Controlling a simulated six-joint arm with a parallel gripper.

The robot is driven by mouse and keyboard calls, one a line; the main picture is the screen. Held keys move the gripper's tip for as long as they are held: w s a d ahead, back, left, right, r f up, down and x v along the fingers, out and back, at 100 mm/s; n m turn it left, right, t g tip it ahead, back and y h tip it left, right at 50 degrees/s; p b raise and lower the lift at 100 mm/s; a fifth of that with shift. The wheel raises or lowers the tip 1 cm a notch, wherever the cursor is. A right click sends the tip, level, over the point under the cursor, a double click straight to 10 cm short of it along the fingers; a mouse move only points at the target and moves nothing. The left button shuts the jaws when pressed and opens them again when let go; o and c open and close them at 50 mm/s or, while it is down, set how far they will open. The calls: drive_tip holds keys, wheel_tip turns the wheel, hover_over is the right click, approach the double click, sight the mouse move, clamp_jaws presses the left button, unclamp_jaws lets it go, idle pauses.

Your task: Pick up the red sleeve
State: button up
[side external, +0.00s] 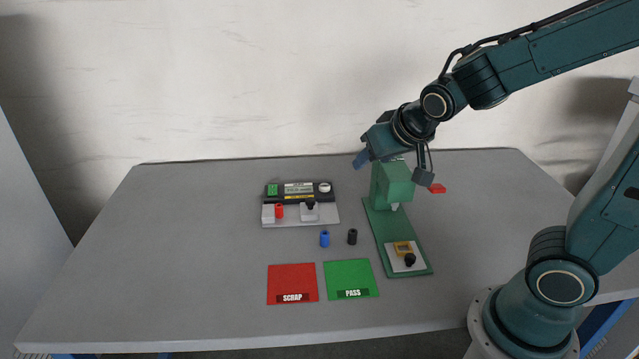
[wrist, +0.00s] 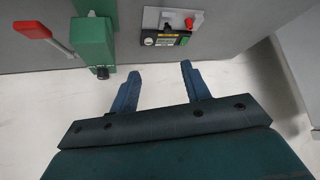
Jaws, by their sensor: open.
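The red sleeve (side external: 279,211) is a small red cylinder standing in the gauge device (side external: 327,222), between its pale blocks at the left end. It also shows as a small red shape in the wrist view (wrist: 198,20). My gripper (side external: 362,159) is high above the back of the table, to the right of the device and well apart from the sleeve. In the wrist view my gripper's two blue fingers (wrist: 161,72) are spread with nothing between them.
A green press (side external: 392,186) with a red lever (side external: 438,188) stands close below my gripper. A blue sleeve (side external: 324,239) and a black sleeve (side external: 352,236) stand on the table. A red SCRAP mat (side external: 291,279) and a green PASS mat (side external: 349,275) lie in front. The table's left side is clear.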

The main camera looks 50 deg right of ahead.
drive_tip(key=w+d+f+t+h, duration=0.1)
drive_tip(key=w+f+t+h, duration=0.1)
drive_tip(key=w+f, duration=0.7)
drive_tip(key=w+a+f+n+t+y, duration=0.2)
drive_tip(key=w+a+f+t, duration=0.1)
drive_tip(key=f, duration=0.5)
drive_tip(key=shift+w+a+f, duration=0.3)
drive_tip(key=shift+w+a, duration=0.3)
drive_tip(key=shift+w, duration=0.15)
drive_tip(key=shift+w, duration=0.1)
approach(279, 206)
drive_tip(key=shift+x, duration=1.35)
drive_tip(key=shift+d+r, duration=0.1)
drive_tip(key=shift+d, duration=0.05)
drive_tip(key=shift+x, duration=2.6)
clamp_jaws()
